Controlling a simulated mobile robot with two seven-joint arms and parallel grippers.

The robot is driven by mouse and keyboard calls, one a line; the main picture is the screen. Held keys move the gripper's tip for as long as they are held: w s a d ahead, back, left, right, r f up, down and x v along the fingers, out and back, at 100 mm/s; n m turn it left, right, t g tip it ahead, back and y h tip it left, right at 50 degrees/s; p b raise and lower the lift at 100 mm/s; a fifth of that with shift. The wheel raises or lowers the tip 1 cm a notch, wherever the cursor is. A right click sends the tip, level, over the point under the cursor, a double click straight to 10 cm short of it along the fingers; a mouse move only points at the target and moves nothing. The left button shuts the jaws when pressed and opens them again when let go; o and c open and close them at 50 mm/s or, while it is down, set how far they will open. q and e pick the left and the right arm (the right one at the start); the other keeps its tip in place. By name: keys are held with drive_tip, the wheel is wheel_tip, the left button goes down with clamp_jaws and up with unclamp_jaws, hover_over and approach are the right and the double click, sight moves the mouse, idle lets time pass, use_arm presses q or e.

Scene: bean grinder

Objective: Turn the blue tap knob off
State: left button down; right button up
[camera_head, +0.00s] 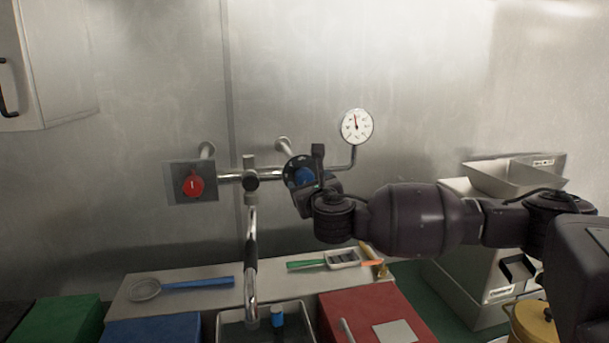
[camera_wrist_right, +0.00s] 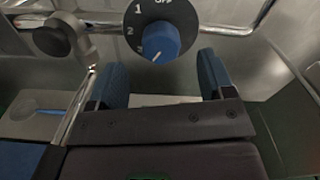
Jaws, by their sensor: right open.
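The blue tap knob (camera_head: 304,177) sits on a black dial on the metal pipe, partly hidden by my right gripper in the head view. In the right wrist view the blue knob (camera_wrist_right: 160,42) is clear, and its black dial (camera_wrist_right: 178,14) carries OFF, 1, 2 and 3. The knob's white mark points down and slightly left, away from OFF and close to the 3 side. My right gripper (camera_wrist_right: 163,75) is open, its two blue-padded fingers on either side below the knob. The knob appears just beyond the fingertips; contact cannot be told. My left gripper is out of view.
A red knob (camera_head: 193,186) on a grey plate is at the left pipe end. A gauge (camera_head: 357,126) stands above the pipe on the right. The spout (camera_head: 251,265) hangs over a sink (camera_head: 308,310). A steel machine (camera_head: 470,250) stands at the right.

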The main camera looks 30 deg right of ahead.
sight(305, 178)
drive_tip(key=shift+p+x, duration=0.45)
drive_tip(key=shift+x, duration=2.35)
drive_tip(key=shift+c, duration=0.2)
drive_tip(key=c, duration=0.9)
